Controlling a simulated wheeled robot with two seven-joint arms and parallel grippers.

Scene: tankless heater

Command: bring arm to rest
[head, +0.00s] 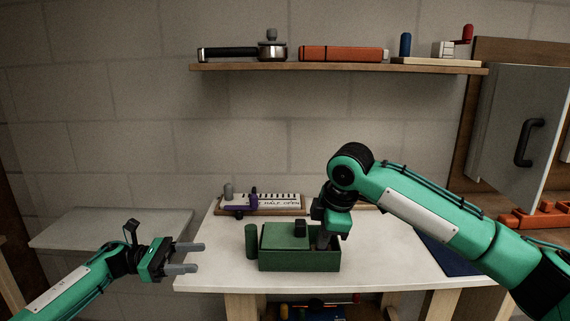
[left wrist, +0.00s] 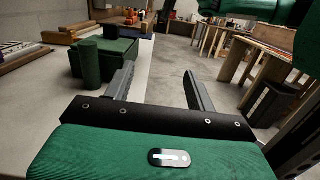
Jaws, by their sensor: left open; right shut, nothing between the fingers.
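My left gripper (head: 189,257) is open and empty. It is held out at the left of the white table, near its left edge. In the left wrist view the two fingers of my left gripper (left wrist: 157,88) stand apart with nothing between them. My right arm comes in from the right, and my right gripper (head: 324,238) points down at the right part of a green box (head: 290,262). Its fingertips are partly hidden by the box, and I cannot tell whether they touch it. The green box also shows in the left wrist view (left wrist: 115,58).
A green cylinder (head: 251,242) stands left of the box. Behind is a board with a purple part (head: 262,207). A wall shelf (head: 340,67) holds several items. A grey cabinet door (head: 525,125) with a black handle is at right. A lower grey surface (head: 105,230) lies left.

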